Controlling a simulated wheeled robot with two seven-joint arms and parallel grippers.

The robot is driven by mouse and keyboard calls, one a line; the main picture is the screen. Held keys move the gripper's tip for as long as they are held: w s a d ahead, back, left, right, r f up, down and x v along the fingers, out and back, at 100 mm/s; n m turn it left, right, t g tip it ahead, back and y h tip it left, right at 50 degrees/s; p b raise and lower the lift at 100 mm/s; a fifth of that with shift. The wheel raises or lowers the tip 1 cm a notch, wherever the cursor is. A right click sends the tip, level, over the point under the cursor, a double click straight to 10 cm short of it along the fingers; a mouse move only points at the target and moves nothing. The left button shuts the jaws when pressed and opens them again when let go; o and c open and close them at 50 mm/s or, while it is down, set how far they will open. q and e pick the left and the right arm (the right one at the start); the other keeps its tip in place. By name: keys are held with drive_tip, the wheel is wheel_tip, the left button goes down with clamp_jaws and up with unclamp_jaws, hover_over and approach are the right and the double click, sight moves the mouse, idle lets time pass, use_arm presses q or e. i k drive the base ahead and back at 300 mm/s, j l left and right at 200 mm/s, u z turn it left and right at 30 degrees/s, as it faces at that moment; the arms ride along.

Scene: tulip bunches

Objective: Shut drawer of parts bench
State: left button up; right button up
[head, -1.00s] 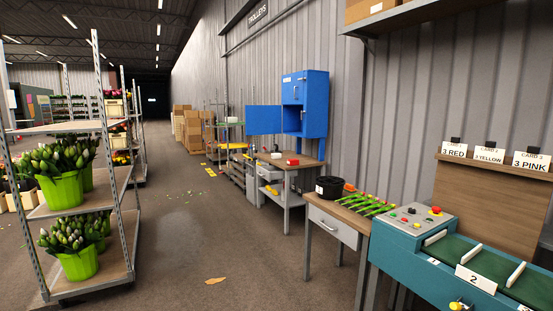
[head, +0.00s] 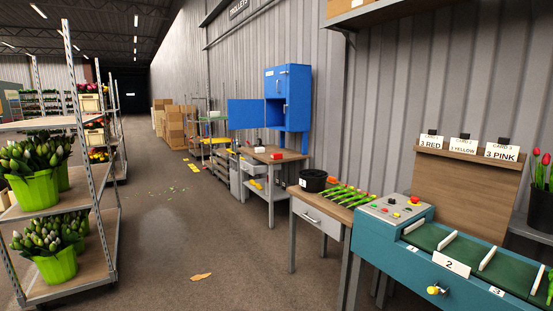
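A wooden-topped bench (head: 272,153) with grey legs stands against the wall under a blue cabinet (head: 288,97), some way ahead. A red box (head: 277,156) sits on its top. A small grey drawer (head: 253,168) under its top appears to stick out at the front; it is too small to tell how far. A nearer table with a wooden top (head: 343,196) has a grey drawer (head: 312,218) with a handle, which looks flush with its frame. Neither of my grippers is in view.
A teal machine (head: 420,258) with numbered slots stands at the front right. A trolley (head: 102,225) with green tulip buckets (head: 36,190) stands at left. The cabinet's blue door (head: 248,114) hangs open.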

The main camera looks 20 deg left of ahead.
sight(252, 167)
drive_tip(key=i+j+u, duration=0.35)
drive_tip(key=i+u, duration=0.3)
drive_tip(key=i, duration=0.25)
drive_tip(key=i+j+u, duration=0.1)
drive_tip(key=i+u, duration=0.25)
drive_tip(key=i, duration=0.15)
drive_tip(key=i+u, duration=0.15)
drive_tip(key=i, duration=1.2)
drive_tip(key=i+l+u, duration=0.15)
drive_tip(key=i, duration=1.15)
